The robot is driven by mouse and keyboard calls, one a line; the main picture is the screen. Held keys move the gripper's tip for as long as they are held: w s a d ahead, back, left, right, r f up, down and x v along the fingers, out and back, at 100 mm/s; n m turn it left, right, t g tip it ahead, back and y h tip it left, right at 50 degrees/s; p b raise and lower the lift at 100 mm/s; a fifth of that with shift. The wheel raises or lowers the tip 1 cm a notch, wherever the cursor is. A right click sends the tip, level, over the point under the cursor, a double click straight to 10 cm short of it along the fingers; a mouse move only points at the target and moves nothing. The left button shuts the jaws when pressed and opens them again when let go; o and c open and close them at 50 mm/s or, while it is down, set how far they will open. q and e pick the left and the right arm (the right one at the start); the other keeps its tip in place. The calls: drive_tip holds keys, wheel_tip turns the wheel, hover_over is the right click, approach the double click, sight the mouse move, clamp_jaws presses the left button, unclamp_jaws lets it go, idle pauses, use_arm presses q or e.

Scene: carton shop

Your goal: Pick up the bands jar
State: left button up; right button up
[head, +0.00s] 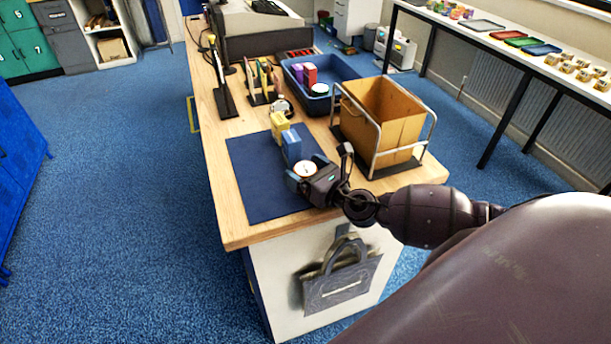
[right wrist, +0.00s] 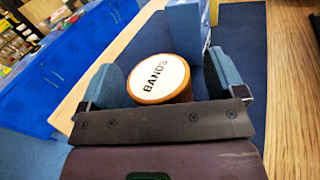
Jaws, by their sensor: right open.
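The bands jar (right wrist: 160,78) has a white lid reading "BANDS" and an orange-brown side. In the head view the jar (head: 304,168) stands on the dark blue mat (head: 248,180) near the table's front. My right gripper (head: 306,180) is open at the jar. In the right wrist view the blue fingers of my right gripper (right wrist: 164,88) stand on either side of the jar, with gaps between them and it. The jar's lower part is hidden. My left gripper is not in view.
A blue box (head: 291,147) and a yellow box (head: 279,126) stand just behind the jar. A brown carton (head: 385,110) in a metal frame stands to the right. A blue tray (head: 318,104) with small items lies farther back. The mat's left part is clear.

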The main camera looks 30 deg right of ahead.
drive_tip(key=shift+w, duration=0.1)
drive_tip(key=c, duration=1)
